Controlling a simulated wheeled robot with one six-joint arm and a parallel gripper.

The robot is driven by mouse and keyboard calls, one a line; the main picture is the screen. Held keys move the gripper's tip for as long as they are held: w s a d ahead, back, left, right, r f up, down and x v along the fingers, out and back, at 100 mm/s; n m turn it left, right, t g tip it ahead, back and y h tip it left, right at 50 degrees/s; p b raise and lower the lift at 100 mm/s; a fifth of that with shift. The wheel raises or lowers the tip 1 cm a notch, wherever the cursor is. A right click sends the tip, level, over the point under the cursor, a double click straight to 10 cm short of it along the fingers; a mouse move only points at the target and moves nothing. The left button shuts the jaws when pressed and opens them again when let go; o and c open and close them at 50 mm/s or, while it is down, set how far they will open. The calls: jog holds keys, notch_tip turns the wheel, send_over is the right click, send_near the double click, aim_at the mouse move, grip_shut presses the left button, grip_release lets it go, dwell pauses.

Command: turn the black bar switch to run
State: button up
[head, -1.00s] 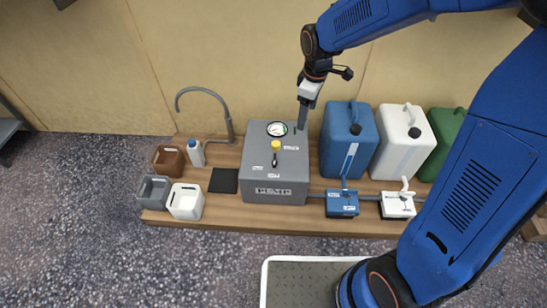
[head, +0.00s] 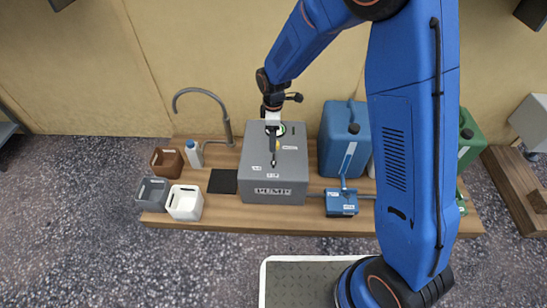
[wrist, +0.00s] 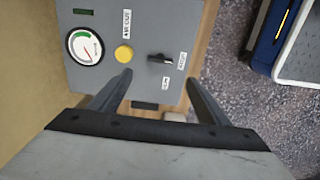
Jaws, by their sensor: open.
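The black bar switch (wrist: 160,58) is on the top of the grey pump box (head: 230,180). It also shows in the head view (head: 274,161). Its bar points toward a small white label (wrist: 182,60) near the box's front edge. A second label (wrist: 165,83) sits to one side. I cannot read either surely. My gripper (wrist: 160,85) is open and empty, above the box. In the wrist view its fingers lie below the switch, apart from it. In the head view my gripper (head: 272,132) hides part of the gauge and yellow button.
A yellow button (wrist: 124,53) and round gauge (wrist: 86,46) share the box top. A tap (head: 205,92), tubs (head: 184,204) and a black mat (head: 223,181) stand left. A blue canister (head: 338,130) and blue valve box (head: 341,203) stand right.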

aim_at(274, 159)
notch_tip(274, 159, down, 13)
jog(key=shift+f, duration=0.1)
dwell(0.4)
jog(key=c, duration=1.1)
